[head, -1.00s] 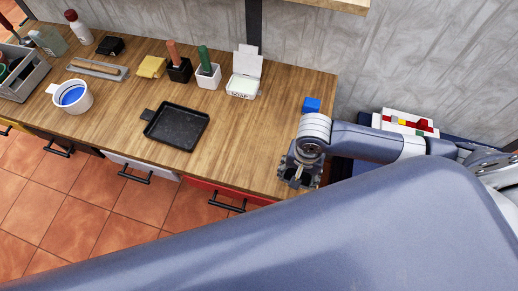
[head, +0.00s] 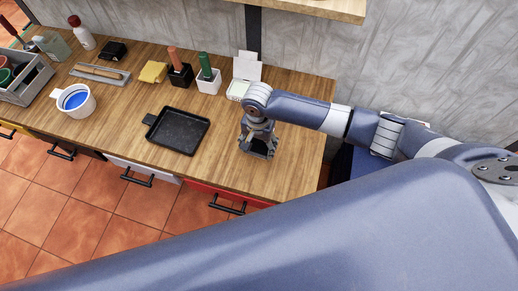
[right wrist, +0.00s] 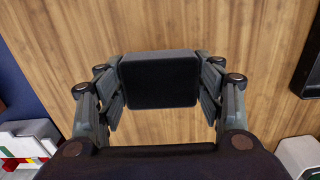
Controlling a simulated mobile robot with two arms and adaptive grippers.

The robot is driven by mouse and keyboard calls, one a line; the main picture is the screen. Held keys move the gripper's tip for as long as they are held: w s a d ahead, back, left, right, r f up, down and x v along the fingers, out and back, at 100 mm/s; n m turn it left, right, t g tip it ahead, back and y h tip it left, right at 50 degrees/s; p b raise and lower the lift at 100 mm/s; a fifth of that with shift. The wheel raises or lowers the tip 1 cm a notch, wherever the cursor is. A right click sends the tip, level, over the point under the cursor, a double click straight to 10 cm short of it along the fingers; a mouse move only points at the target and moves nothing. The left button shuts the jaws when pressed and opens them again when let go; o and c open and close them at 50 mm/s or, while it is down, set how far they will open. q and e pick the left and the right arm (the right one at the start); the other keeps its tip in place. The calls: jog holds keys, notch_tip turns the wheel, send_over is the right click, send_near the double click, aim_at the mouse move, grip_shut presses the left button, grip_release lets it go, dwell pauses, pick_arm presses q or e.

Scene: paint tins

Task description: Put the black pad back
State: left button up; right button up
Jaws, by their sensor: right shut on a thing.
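The black pad (right wrist: 160,78) is a dark, flat rectangular block between the fingers of my right gripper (right wrist: 160,85) in the right wrist view. The fingers are shut on its left and right sides. In the head view my right gripper (head: 258,149) points down over the right part of the wooden worktop (head: 220,160), to the right of a black tray. The pad is hard to make out there among the dark fingers. I cannot tell its exact height above the wood. My left gripper is not in view.
The black tray (head: 178,130) lies near the front edge. Behind stand a white soap box (head: 247,68), a white pot (head: 208,82), a black pot (head: 181,76), a yellow sponge (head: 153,72) and a small black block (head: 113,51). A blue-filled cup (head: 75,100) stands left.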

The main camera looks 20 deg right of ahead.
aim_at(259, 151)
notch_tip(259, 151, down, 2)
jog(key=shift+s+f+p, duration=0.1)
jog(key=shift+p, duration=0.65)
jog(key=shift+f, duration=0.4)
jog(key=shift+f, duration=0.1)
jog(key=shift+f, duration=0.15)
jog(key=o, duration=1.1)
